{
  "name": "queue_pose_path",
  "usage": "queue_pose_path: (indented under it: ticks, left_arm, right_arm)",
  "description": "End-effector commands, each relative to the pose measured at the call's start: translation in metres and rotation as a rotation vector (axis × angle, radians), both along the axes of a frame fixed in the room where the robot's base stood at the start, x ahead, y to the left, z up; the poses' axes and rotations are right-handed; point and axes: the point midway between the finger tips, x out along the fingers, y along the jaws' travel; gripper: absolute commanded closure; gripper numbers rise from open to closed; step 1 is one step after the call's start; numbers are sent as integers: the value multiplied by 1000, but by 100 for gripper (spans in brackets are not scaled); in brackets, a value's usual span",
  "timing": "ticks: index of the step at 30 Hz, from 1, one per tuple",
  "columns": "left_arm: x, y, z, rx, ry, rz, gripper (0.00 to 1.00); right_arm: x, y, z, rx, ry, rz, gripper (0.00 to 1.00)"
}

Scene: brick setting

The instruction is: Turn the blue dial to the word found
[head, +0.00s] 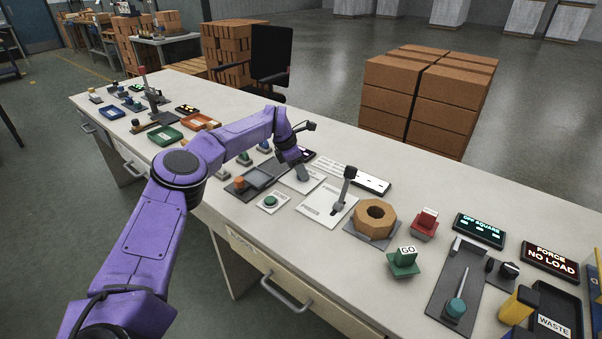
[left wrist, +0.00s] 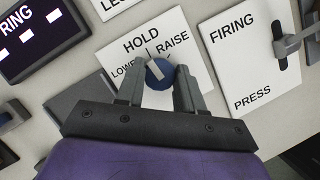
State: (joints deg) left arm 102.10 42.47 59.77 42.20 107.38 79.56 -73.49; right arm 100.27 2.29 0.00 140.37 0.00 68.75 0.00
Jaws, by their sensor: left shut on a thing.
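The blue dial (left wrist: 158,74) sits on a white plate (left wrist: 190,25) marked LOWER, HOLD and RAISE in the left wrist view. A pale pointer bar on the dial slants up and left, roughly toward HOLD; its exact reading is hard to tell. My left gripper (left wrist: 159,79) is shut on the dial, one finger on each side. In the head view my left gripper (head: 303,174) reaches down over the same plate (head: 291,182) and hides the dial. My right gripper is not in view.
A FIRING/PRESS plate (left wrist: 243,65) with a lever is right of the dial. A dark display (left wrist: 35,35) ending in RING is upper left. The bench also holds a wooden octagonal ring (head: 375,219), a green GO button (head: 404,262) and a NO LOAD display (head: 550,260).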

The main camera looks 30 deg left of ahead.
Motion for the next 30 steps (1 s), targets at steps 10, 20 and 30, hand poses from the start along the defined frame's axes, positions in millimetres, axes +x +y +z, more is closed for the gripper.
queue_pose_path:
  ticks: [10, 20, 30]
  left_arm:
    - [0, 1, 0, 3, 0, -114, 94]
    - [0, 1, 0, 4, 0, -130, 94]
    - [0, 1, 0, 3, 0, -129, 37]
  right_arm:
    - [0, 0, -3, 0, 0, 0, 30]
    - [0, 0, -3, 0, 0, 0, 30]
    - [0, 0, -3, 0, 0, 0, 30]
